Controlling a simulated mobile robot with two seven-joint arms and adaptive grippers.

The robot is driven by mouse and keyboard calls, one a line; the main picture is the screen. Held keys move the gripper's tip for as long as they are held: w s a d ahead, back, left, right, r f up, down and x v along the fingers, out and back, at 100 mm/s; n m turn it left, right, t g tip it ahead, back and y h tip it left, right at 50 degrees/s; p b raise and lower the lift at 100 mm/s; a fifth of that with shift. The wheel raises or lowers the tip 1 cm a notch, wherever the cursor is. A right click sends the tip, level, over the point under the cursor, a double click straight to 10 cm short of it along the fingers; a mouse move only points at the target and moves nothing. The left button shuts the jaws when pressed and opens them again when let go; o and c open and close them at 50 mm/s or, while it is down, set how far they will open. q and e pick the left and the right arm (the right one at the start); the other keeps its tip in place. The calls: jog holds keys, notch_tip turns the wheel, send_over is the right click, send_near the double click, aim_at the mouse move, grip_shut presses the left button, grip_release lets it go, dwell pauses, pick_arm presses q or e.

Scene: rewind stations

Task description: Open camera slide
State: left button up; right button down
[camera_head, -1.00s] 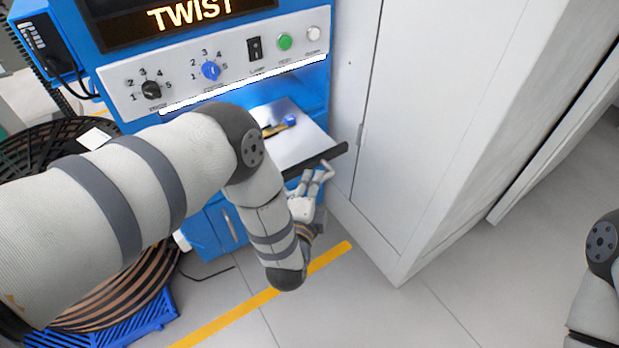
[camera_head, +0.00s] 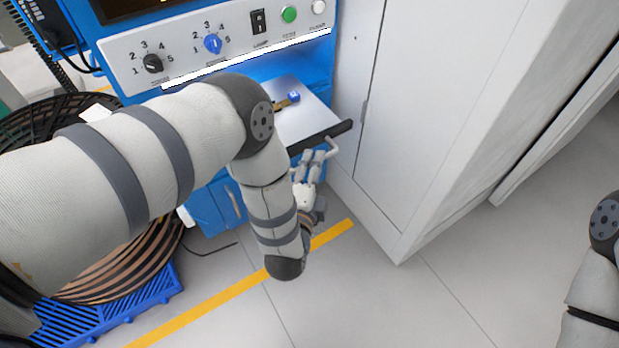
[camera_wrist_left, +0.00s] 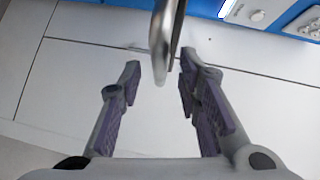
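The camera slide is a flat silver tray (camera_head: 303,118) sticking out of the blue machine, with a dark handle bar (camera_head: 343,127) along its front edge. A small blue-and-brass item (camera_head: 293,97) lies on it. My left gripper (camera_head: 316,158) is just below and in front of the handle, its fingers spread. In the left wrist view the fingers (camera_wrist_left: 160,70) stand apart, with a shiny metal bar end (camera_wrist_left: 166,45) between or beyond them; contact is not clear. My left forearm hides part of the tray. My right gripper is out of view.
A white cabinet (camera_head: 440,110) stands close to the right of the slide. The machine's panel (camera_head: 185,52) with knobs and buttons is above. A cable reel (camera_head: 130,275) on a blue pallet (camera_head: 95,318) is at the left. The floor in front is clear.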

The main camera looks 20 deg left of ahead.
pick_arm(q)
jog(key=s+d+r, duration=0.1)
jog(key=s, duration=0.8)
jog(key=shift+r, duration=0.15)
